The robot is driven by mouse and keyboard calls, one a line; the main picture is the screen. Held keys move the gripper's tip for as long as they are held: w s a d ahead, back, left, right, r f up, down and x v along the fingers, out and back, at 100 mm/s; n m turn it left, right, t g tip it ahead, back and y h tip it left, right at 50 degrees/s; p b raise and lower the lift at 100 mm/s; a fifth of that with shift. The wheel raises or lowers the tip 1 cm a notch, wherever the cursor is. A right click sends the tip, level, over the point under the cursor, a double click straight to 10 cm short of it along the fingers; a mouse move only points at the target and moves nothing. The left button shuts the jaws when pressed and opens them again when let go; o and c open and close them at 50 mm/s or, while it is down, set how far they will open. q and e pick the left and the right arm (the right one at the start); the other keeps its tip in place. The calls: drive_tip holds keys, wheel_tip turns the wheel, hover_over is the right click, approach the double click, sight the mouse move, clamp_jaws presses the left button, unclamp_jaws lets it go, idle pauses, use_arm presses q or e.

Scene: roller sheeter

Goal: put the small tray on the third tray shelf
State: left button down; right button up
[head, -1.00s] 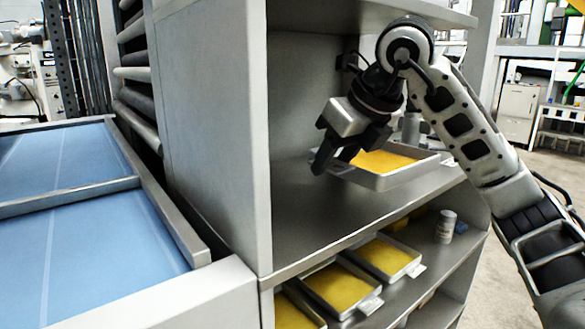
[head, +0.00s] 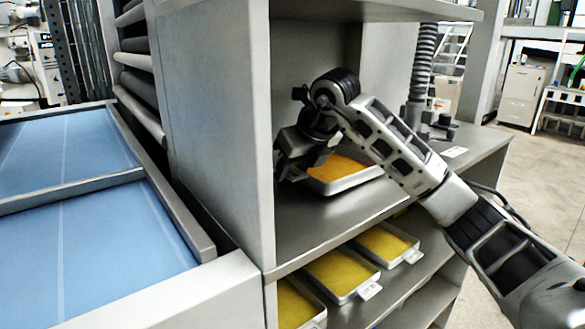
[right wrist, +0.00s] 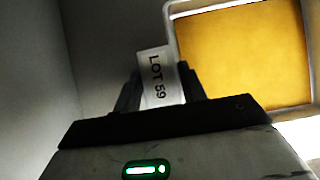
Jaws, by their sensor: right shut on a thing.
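The small tray (head: 346,184), a shallow grey tray with a yellow-orange filling, is inside the upper bay of the cabinet. My right gripper (head: 300,167) is at its left end, and the gripper body partly covers the tray. In the right wrist view my right gripper (right wrist: 160,88) is shut on a white tab marked "LOT 59", beside the small tray (right wrist: 245,55). I cannot tell whether the tray touches the board (head: 315,230) below it or hovers just above. My left gripper is not in view.
Several similar yellow trays (head: 341,275) stand in a row on the shelf below, tabs outward. The cabinet's grey side wall (head: 215,130) is close left of my gripper. A flexible hose (head: 424,65) stands behind on the right. Blue sheeter beds (head: 110,235) lie at left.

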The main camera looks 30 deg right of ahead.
drive_tip(key=shift+w+f, duration=0.15)
drive_tip(key=shift+f, duration=0.1)
drive_tip(key=o, duration=1.3)
drive_tip(key=v, duration=0.7)
drive_tip(key=shift+r+b, duration=0.2)
drive_tip(key=shift+b, duration=0.1)
